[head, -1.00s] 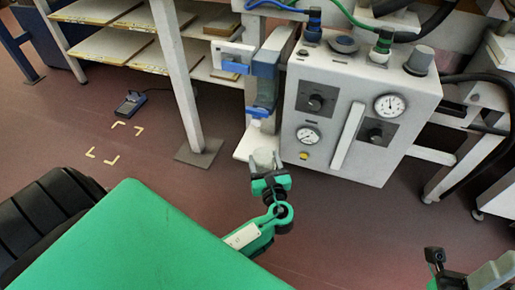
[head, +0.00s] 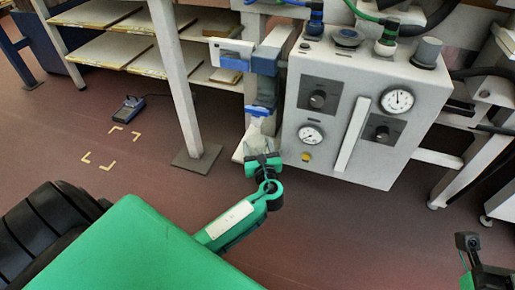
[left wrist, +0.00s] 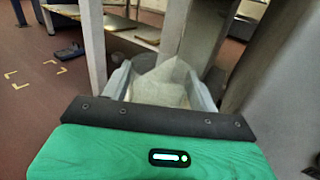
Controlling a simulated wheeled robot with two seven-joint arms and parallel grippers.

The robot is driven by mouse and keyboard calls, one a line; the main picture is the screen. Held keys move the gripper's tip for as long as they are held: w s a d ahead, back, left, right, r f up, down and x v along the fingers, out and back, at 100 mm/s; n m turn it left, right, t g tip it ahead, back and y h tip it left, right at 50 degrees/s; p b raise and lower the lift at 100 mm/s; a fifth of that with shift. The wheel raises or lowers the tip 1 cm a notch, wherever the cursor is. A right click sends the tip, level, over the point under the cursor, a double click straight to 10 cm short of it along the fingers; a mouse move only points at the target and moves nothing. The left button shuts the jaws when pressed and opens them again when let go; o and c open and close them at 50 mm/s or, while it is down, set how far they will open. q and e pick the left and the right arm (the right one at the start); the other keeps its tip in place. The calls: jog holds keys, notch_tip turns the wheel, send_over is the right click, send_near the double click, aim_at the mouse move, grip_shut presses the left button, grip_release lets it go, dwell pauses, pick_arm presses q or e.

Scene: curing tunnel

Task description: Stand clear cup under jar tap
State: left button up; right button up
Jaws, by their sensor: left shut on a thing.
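The clear cup (left wrist: 160,88) shows between my left gripper's two grey fingers (left wrist: 160,98) in the left wrist view. In the head view my left gripper (head: 262,159) is shut on the cup, which is mostly hidden there by the gripper. The jar (head: 264,88) is a tall container with blue parts on the side of the white machine. Its blue-and-white tap (head: 258,112) is at its lower end, just above and beyond my left gripper. A small white ledge (head: 238,152) sits below the tap. My right gripper (head: 467,243) is at the lower right edge, its fingers too small to judge.
The white machine box (head: 365,115) with gauges stands right beside the jar. A grey post (head: 178,80) and shelves (head: 105,50) stand to the left. A blue-grey device (head: 128,108) and corner marks (head: 112,148) are on the otherwise clear red floor.

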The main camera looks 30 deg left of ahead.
pick_arm(q)
jog(key=o, duration=1)
jog(key=shift+o, duration=0.2)
